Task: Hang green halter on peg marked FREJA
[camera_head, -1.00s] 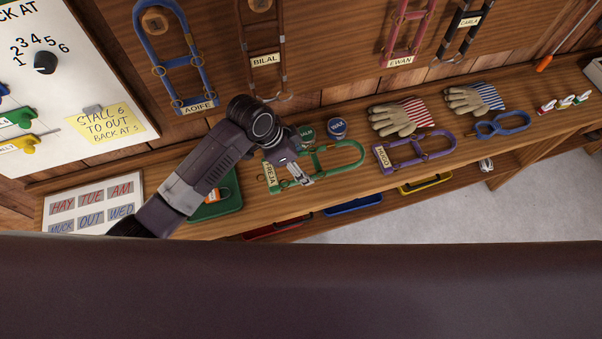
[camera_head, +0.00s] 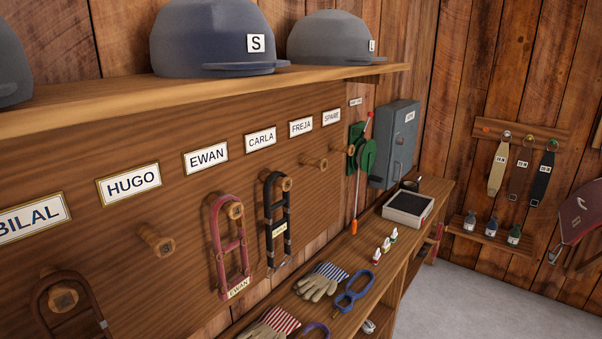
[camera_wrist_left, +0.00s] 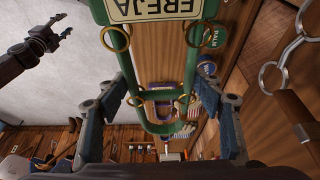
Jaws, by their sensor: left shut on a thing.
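The green halter (camera_wrist_left: 123,72) with its FREJA tag (camera_wrist_left: 155,9) fills the middle of the left wrist view. My left gripper (camera_wrist_left: 157,98) is shut on it, with one finger at each side. In the head view, the FREJA label (camera_head: 301,127) is on the wooden board, between CARLA and SPARE. The bare FREJA peg (camera_head: 314,163) sticks out below it. The head view shows neither the halter nor my left gripper. A dark arm end at the upper left of the left wrist view looks like my right gripper (camera_wrist_left: 62,34); its jaws are too small to read.
A black halter (camera_head: 272,225) hangs on the CARLA peg, left of the FREJA peg, and a red halter (camera_head: 216,240) on the EWAN peg. The SPARE peg (camera_head: 343,149) is bare. A helmet shelf (camera_head: 200,97) juts out above. Gloves (camera_head: 318,284) lie on the bench below.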

